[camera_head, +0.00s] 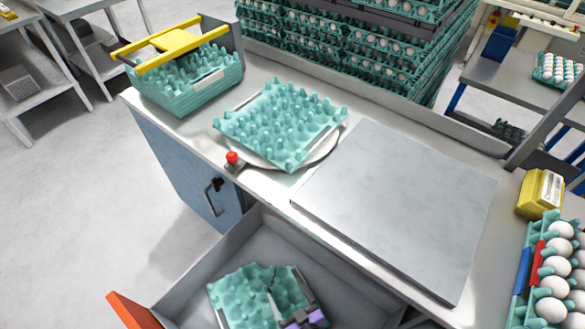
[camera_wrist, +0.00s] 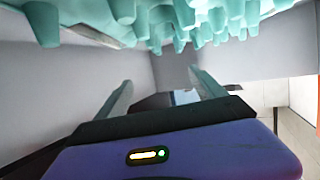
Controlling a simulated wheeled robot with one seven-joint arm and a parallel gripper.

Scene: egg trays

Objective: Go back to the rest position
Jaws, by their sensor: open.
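My gripper (camera_wrist: 160,92) is open, with its two fingers spread apart and nothing visible between them in the wrist view. Its purple and dark body shows at the bottom edge of the head view (camera_head: 305,318), inside a grey-walled bin (camera_head: 190,273). A teal egg tray (camera_head: 240,290) lies in that bin beside the gripper, with a dark line across it. Teal tray cups (camera_wrist: 200,15) fill the top of the wrist view, close to the fingers. I cannot tell whether the gripper touches the tray.
Another empty teal tray (camera_head: 275,120) rests on a white round plate (camera_head: 325,146). Stacked trays stand in a yellow-handled holder (camera_head: 180,45). A flat grey plate (camera_head: 395,205), a red button (camera_head: 232,158), a yellow box (camera_head: 540,193) and eggs (camera_head: 552,285) are on the table. Grey bin walls surround my gripper.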

